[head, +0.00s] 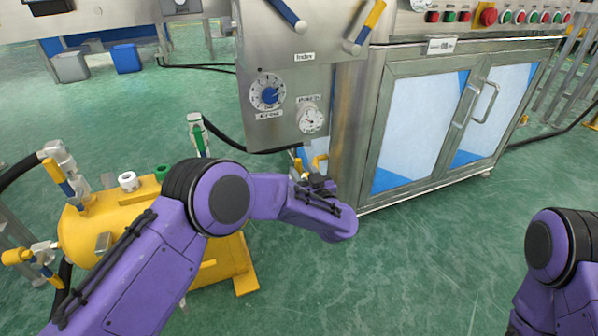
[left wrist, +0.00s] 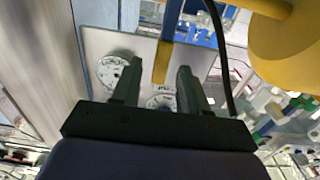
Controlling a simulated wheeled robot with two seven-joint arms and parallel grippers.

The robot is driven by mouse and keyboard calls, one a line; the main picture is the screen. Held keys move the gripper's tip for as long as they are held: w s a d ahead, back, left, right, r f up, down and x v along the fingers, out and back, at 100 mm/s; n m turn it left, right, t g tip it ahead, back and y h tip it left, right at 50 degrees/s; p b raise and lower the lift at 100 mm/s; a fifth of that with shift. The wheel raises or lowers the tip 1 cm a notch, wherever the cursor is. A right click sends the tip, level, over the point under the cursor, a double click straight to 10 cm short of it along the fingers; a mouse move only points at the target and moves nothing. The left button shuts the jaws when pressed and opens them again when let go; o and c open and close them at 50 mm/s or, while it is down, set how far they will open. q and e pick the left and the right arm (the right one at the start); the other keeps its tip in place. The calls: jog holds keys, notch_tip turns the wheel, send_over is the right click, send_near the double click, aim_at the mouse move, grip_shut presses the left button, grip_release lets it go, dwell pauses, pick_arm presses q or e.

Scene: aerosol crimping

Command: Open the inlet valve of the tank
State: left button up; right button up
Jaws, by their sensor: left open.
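The yellow tank (head: 115,232) lies at the left of the head view, partly hidden behind my left arm. A valve handle with yellow and blue parts (head: 58,178) sits at its upper left. Another such handle (head: 30,262) is at its left end. I cannot tell which is the inlet valve. My left gripper (head: 301,170) is in front of the cabinet's lower panel edge, apart from those two handles. In the left wrist view its fingers (left wrist: 158,88) are open, with a yellow and blue handle (left wrist: 163,52) showing between and beyond them; contact is unclear. My right gripper is out of view.
The steel panel (head: 283,85) bears a blue dial knob (head: 269,95), a gauge (head: 311,120) and two lever handles at its top. A glass-doored cabinet (head: 375,130) stands to its right. Green floor (head: 400,265) is clear between my arms. A black hose runs behind the tank.

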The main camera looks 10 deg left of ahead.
aim_at(299, 168)
pick_arm(q)
jog(key=b+x, duration=0.1)
jog(key=x, duration=0.2)
jog(key=shift+s+f, duration=0.1)
jog(key=shift+f, duration=0.05)
jog(key=shift+w+a, duration=0.2)
jog(key=shift+w, duration=0.1)
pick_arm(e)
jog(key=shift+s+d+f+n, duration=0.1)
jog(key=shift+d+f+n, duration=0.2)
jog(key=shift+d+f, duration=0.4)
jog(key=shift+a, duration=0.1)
